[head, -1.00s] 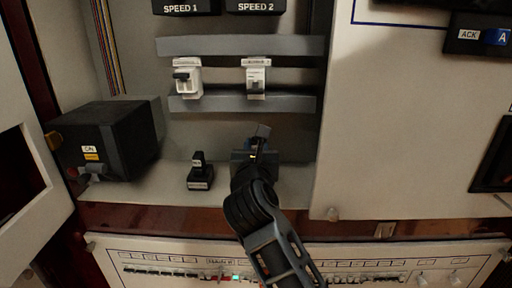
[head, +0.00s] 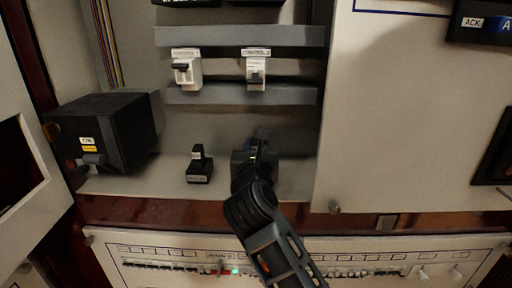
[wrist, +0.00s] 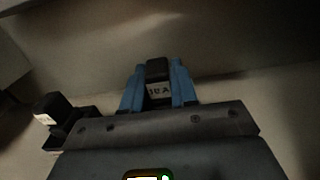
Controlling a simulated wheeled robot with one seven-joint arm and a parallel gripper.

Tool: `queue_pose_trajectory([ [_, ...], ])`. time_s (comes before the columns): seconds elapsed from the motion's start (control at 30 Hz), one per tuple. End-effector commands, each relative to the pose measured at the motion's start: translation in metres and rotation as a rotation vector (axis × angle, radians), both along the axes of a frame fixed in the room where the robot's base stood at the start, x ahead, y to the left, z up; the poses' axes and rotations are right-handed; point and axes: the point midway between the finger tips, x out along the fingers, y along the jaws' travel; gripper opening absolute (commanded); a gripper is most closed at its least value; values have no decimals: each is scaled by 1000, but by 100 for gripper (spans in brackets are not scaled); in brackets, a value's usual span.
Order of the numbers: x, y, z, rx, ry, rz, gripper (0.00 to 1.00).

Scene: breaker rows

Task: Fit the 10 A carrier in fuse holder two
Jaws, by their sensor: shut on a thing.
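My gripper (head: 260,142) is low in front of the cabinet's back panel, just above the shelf. In the wrist view its blue fingers (wrist: 157,88) are shut on a small black carrier (wrist: 157,68) with a pale label. The label looks turned over and I cannot read its rating surely. In the head view the carrier is mostly hidden by the gripper. Two white fuse holders sit on the rail above: the left one (head: 187,72) and the right one (head: 256,72), almost straight above my gripper. Their labels are too small to read.
Another black piece on a base (head: 199,167) stands on the shelf (head: 140,185) left of my gripper; it also shows in the wrist view (wrist: 62,115). A black box (head: 105,135) stands further left. The panel between shelf and rail is clear.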

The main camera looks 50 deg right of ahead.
Motion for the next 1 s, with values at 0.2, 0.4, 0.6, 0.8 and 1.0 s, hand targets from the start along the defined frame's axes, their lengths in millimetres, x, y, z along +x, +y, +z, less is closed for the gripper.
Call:
queue_pose_trajectory([
  [0.2, 0, 0, -6, 0, 0, 0, 0],
  [0.4, 0, 0, -10, 0, 0, 0, 0],
  [0.6, 0, 0, -14, 0, 0, 0, 0],
  [0.8, 0, 0, -19, 0, 0, 0, 0],
  [1.0, 0, 0, -18, 0, 0, 0, 44],
])
